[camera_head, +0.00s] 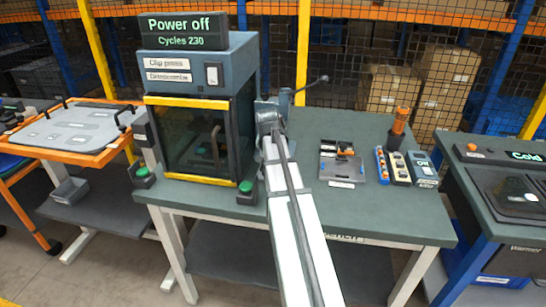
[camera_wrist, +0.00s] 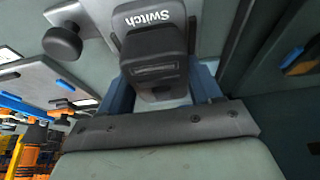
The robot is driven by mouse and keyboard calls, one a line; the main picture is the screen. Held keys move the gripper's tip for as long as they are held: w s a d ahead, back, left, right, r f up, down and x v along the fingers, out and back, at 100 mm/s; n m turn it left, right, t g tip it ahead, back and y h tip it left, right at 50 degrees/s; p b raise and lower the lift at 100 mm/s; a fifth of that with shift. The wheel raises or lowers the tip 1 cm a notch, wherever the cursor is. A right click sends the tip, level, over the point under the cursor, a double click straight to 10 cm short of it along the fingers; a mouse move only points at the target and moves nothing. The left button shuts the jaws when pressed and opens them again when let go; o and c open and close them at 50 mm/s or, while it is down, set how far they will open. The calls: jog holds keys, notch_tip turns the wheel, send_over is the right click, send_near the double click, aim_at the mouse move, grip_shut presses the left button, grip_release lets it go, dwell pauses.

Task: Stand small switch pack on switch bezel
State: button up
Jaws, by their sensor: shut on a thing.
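The small switch pack (camera_wrist: 156,66) is a dark block with a slot-like mark, seen close up in the wrist view. My gripper (camera_wrist: 162,88) is shut on it, with a blue finger on either side. Just beyond it is a dark rounded part with upside-down white "Switch" lettering, which looks like the switch bezel (camera_wrist: 147,17), on a light grey plate. The pack overlaps the bezel in this view; I cannot tell whether they touch. In the head view my gripper (camera_head: 268,112) is beside the press's right side; the pack is not distinguishable there.
The press (camera_head: 200,130) with its yellow-edged door stands close left of my arm. A black knob (camera_wrist: 62,42) sits on the plate near the pack. Right on the bench (camera_head: 385,215) are a grey tray (camera_head: 341,166) and small part holders; the bench front is clear.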

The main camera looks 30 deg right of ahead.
jog(key=o, duration=1.1)
jog(key=shift+o, duration=0.2)
jog(key=v, duration=1.3)
jog(key=shift+r, duration=0.35)
jog(key=shift+s+a, duration=0.15)
